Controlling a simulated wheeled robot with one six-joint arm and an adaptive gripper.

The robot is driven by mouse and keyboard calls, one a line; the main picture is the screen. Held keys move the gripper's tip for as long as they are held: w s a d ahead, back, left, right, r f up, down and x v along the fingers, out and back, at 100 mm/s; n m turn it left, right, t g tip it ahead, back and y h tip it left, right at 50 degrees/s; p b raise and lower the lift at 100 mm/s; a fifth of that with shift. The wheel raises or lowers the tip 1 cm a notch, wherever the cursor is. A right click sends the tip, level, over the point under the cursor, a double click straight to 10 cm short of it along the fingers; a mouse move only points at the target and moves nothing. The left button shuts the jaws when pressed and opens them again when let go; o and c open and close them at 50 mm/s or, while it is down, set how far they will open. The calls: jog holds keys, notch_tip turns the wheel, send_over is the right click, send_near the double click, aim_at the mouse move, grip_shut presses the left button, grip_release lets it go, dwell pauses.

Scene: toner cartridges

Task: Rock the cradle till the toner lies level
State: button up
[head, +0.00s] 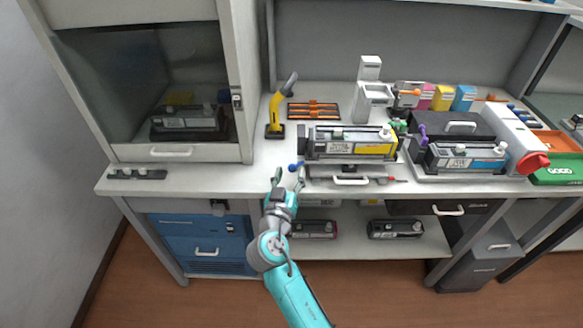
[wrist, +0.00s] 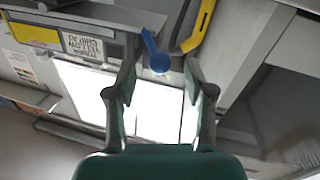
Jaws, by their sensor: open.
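A black and grey toner cartridge with a yellow label (head: 340,145) lies in the grey cradle (head: 301,142) on the bench; the cartridge's label side also shows in the wrist view (wrist: 82,45). A short blue lever with a ball knob (head: 292,167) sticks out at the cradle's left end; it shows in the wrist view (wrist: 158,62). My gripper (head: 289,175) is open at the bench's front edge. In the wrist view, the knob appears between and just beyond the fingertips (wrist: 162,72), touching neither visibly. The toner inside is hidden, so its level cannot be told.
A yellow curved tool (head: 275,115) stands behind the knob. A second cartridge with a blue label (head: 465,160) sits in a tray to the right. A glass-fronted cabinet (head: 145,90) stands left. The bench front left of my gripper (head: 215,178) is clear.

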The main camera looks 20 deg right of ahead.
aim_at(292, 171)
jog(key=shift+x, duration=1.55)
grip_shut()
